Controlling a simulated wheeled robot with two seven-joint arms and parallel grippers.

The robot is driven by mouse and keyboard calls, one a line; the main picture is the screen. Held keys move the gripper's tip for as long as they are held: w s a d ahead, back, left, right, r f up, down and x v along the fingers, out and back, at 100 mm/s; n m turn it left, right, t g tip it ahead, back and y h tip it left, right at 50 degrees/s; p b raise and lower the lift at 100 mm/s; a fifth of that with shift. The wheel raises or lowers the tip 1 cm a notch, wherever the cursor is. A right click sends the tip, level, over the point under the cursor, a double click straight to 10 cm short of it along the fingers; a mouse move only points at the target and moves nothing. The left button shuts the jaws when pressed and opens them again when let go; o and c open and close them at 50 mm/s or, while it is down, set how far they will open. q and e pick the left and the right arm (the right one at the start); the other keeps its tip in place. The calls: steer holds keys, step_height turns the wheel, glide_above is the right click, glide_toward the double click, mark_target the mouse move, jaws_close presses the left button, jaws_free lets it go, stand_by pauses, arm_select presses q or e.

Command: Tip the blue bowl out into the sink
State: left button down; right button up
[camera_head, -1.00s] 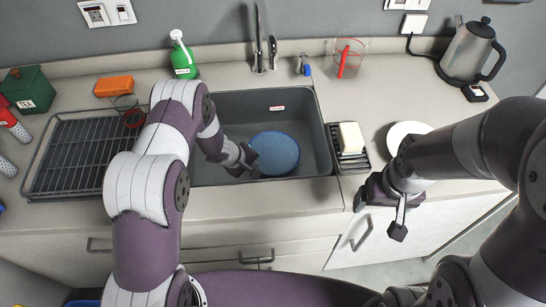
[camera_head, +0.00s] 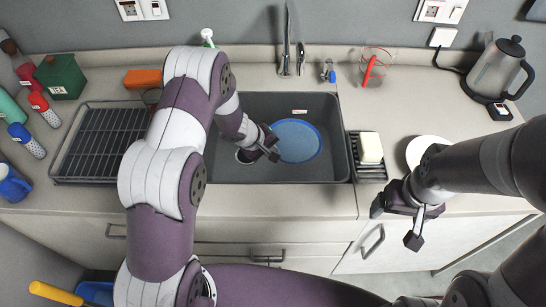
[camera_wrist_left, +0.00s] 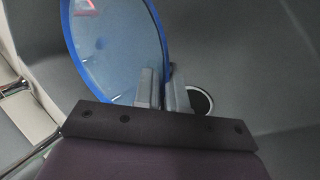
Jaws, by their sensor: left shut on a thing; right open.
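The blue bowl (camera_head: 298,141) is over the grey sink (camera_head: 325,175), right of its middle, its round outline and brighter blue rim facing the head camera. In the left wrist view the bowl (camera_wrist_left: 115,45) fills the upper left, its rim running down to the fingers. My left gripper (camera_head: 272,149) is shut on the bowl's left edge; its fingers also show in the wrist view (camera_wrist_left: 162,90). I cannot tell the bowl's exact tilt, its height above the sink floor or any contents. My right gripper (camera_head: 397,222) is open and empty in front of the counter edge.
The round drain (camera_head: 245,156) shows left of the bowl. The faucet (camera_head: 287,55) stands behind the sink. A sponge (camera_head: 370,148) on a rack, a white plate (camera_head: 428,150) and a kettle (camera_head: 498,68) are to the right. A drying rack (camera_head: 100,145) is left.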

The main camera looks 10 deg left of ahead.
arm_select(q)
steer(key=shift+r, duration=0.85)
steer(key=shift+w, duration=0.1)
stand_by(1.1)
steer(key=shift+f+b, duration=0.2)
steer(key=shift+b, duration=0.2)
steer(key=t+h+b, duration=0.1)
steer(key=b, duration=0.1)
steer(key=shift+b, duration=0.3)
steer(key=shift+t+h+b, duration=0.7)
steer(key=shift+h+b, duration=0.1)
steer(key=shift+b, duration=0.45)
steer(key=shift+r+t+h, duration=0.15)
steer(key=shift+t+h, duration=0.15)
steer(key=shift+h, duration=0.1)
steer(key=shift+r, duration=0.15)
